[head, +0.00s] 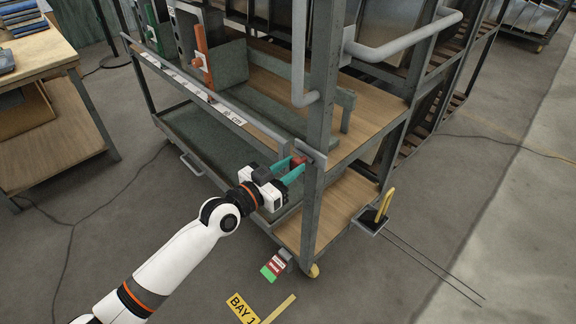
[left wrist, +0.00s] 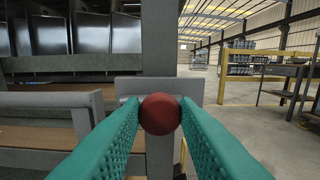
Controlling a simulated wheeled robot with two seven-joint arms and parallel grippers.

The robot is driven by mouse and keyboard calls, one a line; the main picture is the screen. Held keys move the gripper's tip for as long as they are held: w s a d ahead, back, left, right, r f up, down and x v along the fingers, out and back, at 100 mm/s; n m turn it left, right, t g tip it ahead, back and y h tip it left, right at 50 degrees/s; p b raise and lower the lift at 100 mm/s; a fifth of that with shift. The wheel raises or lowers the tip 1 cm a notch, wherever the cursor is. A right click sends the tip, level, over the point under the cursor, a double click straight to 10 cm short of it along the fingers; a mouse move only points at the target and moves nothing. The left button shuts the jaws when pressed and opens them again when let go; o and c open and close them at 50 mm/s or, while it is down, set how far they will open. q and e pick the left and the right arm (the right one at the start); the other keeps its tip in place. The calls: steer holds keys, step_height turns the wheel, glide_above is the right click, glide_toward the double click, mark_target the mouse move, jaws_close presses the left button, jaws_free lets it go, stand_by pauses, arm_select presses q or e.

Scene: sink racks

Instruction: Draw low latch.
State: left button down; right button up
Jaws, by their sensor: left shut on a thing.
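The low latch has a round red knob (left wrist: 160,114) in front of a grey plate (left wrist: 128,88) on a grey rack post. In the head view the red knob (head: 298,160) sits at the corner post, at about the height of the middle wooden shelf. My left gripper (head: 292,167) reaches it from the front left. In the left wrist view its teal fingers (left wrist: 160,118) are shut on the knob, one on each side. The latch's shaft behind the knob is hidden. My right gripper is not in view.
The grey rack (head: 322,130) has wooden shelves and a bent grey handle (head: 405,42) at upper right. A small box with a yellow handle (head: 383,207) juts out at lower right. A wooden bench (head: 45,55) stands at left. The floor in front is mostly clear.

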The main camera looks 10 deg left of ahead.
arm_select(q)
steer(key=c, duration=1.1)
jaws_free()
steer(key=shift+s+d, duration=0.15)
steer(key=shift+d, duration=0.05)
steer(key=v, duration=1.2)
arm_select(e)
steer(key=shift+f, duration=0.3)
